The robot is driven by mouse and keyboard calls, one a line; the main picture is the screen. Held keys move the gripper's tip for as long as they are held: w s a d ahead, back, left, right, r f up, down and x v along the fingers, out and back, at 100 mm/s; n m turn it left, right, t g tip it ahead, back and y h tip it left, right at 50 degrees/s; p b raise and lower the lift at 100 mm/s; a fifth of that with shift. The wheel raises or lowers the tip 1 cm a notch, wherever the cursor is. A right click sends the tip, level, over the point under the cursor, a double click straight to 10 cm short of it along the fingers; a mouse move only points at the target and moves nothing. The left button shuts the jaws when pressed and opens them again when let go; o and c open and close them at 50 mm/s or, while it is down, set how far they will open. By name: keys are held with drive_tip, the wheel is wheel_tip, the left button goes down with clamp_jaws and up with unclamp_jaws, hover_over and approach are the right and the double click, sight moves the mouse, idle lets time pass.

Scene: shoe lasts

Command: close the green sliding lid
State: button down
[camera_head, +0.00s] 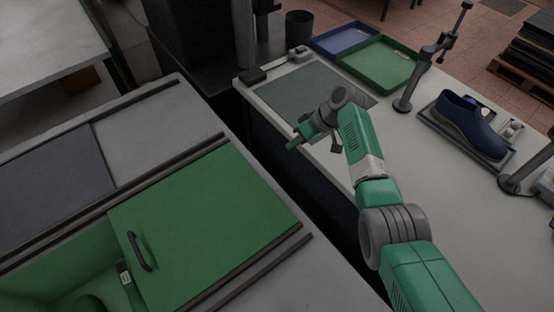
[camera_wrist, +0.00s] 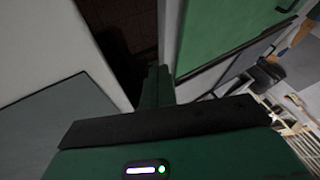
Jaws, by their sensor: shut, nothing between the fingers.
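The green sliding lid (camera_head: 205,225) lies on the cabinet top at the left in the head view, between two dark rails, with a black bar handle (camera_head: 140,252) near its left edge. Left of the lid an open compartment (camera_head: 55,262) shows a green interior with objects partly in view. The lid also shows at the upper right in the wrist view (camera_wrist: 225,30). My gripper (camera_head: 291,146) is empty and apart from the lid, beyond its far right corner, over the gap between cabinet and workbench. Its fingers (camera_wrist: 158,82) are together in the wrist view.
A dark grey panel (camera_head: 48,185) lies on the cabinet's far side. The workbench at the right holds a grey mat (camera_head: 305,92), blue tray (camera_head: 343,39), green tray (camera_head: 384,63) and dark blue shoe (camera_head: 468,125). A dark gap separates bench and cabinet.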

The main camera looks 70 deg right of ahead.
drive_tip(key=b, duration=0.4)
approach(264, 171)
drive_tip(key=w+d+f, duration=0.1)
drive_tip(key=w+f, duration=0.3)
drive_tip(key=f, duration=0.1)
drive_tip(key=shift+w+a+r+p, duration=0.2)
drive_tip(key=shift+a+p, duration=0.2)
drive_tip(key=shift+a, duration=0.1)
drive_tip(key=shift+w+a+r+p, duration=0.25)
drive_tip(key=shift+a+p, duration=0.15)
drive_tip(key=shift+a, duration=0.15)
drive_tip(key=shift+w+a+f, duration=0.1)
drive_tip(key=shift+w+a, duration=0.2)
drive_tip(key=shift+a, duration=0.15)
